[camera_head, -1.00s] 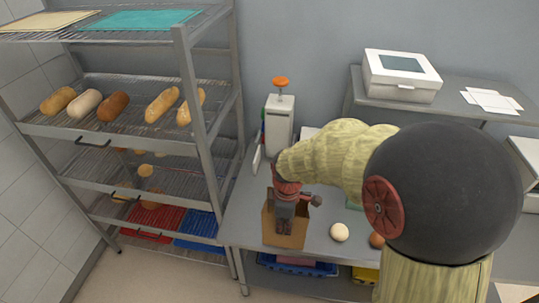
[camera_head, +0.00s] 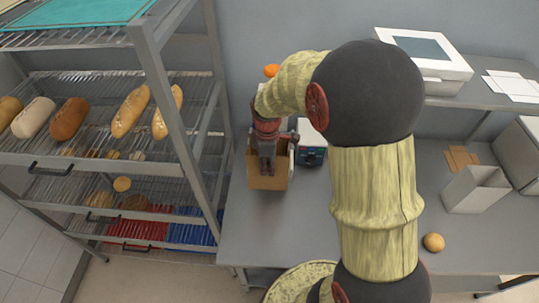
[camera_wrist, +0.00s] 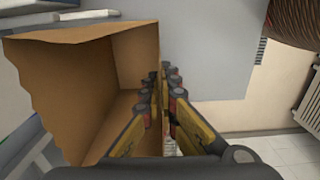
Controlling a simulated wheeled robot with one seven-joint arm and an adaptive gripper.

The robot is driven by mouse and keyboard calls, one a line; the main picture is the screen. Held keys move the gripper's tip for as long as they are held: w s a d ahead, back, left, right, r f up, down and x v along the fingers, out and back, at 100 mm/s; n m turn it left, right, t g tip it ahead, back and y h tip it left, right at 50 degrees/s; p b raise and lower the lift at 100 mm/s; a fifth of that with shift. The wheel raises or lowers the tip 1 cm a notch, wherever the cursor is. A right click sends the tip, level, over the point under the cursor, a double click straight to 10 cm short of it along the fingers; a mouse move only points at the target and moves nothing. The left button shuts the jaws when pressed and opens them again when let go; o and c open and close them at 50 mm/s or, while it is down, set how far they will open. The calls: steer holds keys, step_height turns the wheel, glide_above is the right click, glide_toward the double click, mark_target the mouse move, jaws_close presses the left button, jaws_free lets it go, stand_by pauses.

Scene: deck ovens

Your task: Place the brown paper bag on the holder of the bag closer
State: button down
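The brown paper bag (camera_head: 268,178) is upright with its mouth open, near the back left of the grey table in the head view. In the wrist view the bag (camera_wrist: 85,80) fills the left side. My gripper (camera_wrist: 169,90) is shut on the bag's right wall, one finger on each side of it. An orange knob (camera_head: 272,70) shows behind my arm, seemingly the top of the bag closer. The closer's body and holder are mostly hidden by my arm and the bag. I cannot tell whether the bag touches the table.
A dark and white device (camera_head: 312,156) stands just right of the bag. A wire rack (camera_head: 180,115) with breads is close on the left. A white open bag (camera_head: 477,190) and a round bun (camera_head: 433,242) are on the right. The table's front left is clear.

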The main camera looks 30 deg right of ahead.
steer(key=w+d, duration=0.7)
steer(key=w, duration=0.3)
step_height(320, 180, down, 7)
steer(key=shift+s+a, duration=0.15)
steer(key=shift+f+b, duration=0.2)
steer(key=shift+b, duration=0.1)
steer(key=c, duration=2)
jaws_free()
steer(key=shift+c, duration=0.2)
